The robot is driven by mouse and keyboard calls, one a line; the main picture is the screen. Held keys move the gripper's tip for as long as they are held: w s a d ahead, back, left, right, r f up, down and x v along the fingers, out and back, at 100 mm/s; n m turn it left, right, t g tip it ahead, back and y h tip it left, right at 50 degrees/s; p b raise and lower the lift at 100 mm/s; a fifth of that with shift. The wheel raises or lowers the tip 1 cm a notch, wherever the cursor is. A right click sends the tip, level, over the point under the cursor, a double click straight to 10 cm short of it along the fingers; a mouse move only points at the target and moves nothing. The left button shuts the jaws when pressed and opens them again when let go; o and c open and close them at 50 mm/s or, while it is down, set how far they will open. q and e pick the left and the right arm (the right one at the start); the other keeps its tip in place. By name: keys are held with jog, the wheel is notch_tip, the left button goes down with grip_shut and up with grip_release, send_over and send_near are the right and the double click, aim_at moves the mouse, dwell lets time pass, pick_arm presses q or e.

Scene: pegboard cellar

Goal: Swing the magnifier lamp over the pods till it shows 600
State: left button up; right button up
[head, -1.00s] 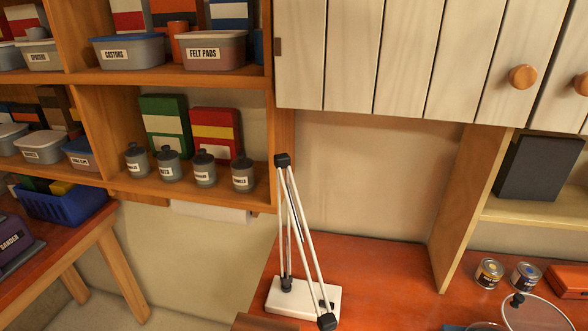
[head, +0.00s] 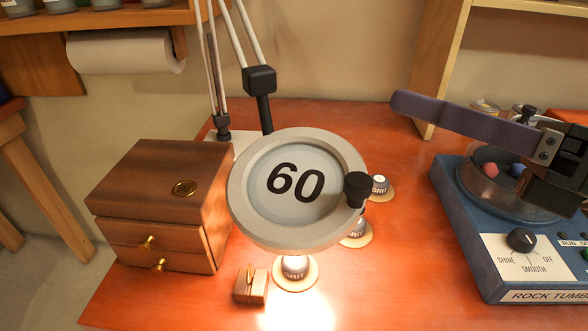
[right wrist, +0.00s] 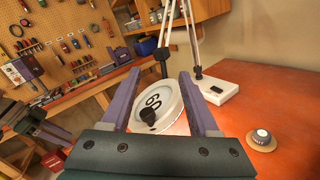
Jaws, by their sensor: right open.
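The magnifier lamp's round grey head (head: 345,150) is over the bench, with a large 60 in its lens (head: 262,200). A black knob (head: 358,188) sits on its right rim. One grit pod (head: 295,268) shows just below the rim; two more, a middle pod (head: 357,232) and a far pod (head: 380,184), stand to the right. My right gripper (head: 405,103) is open and empty, right of the head and apart from it in the picture. In the right wrist view, the lamp head (right wrist: 165,108) shows beyond and between its fingers (right wrist: 160,92). My left gripper is outside the head view.
A wooden drawer box (head: 165,190) stands left of the lamp, and a small wooden block (head: 250,286) in front. A blue rock tumbler (head: 460,215) stands at the right, under my right gripper. Lamplight brightens the bench's front. A paper roll (head: 125,55) hangs behind.

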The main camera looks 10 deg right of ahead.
aim_at(323, 202)
jog(key=s+f+n+g+y+b, duration=0.3)
jog(key=f+n+g+b, duration=0.1)
jog(key=f+n, duration=0.25)
jog(key=shift+n, duration=0.65)
jog(key=p+x, duration=0.1)
jog(key=x, duration=0.2)
jog(key=p+x, duration=0.1)
jog(key=x, duration=0.2)
jog(key=p+x, duration=0.1)
jog(key=x, duration=0.1)
jog(key=shift+a+r, duration=0.2)
jog(key=shift+a, duration=0.3)
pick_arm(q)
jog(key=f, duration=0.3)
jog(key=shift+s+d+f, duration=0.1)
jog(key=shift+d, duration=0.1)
pick_arm(e)
jog(key=shift+w+a+f, duration=0.1)
jog(key=shift+a, duration=0.25)
jog(key=shift+c, duration=0.4)
jog(key=c, duration=0.6)
grip_shut()
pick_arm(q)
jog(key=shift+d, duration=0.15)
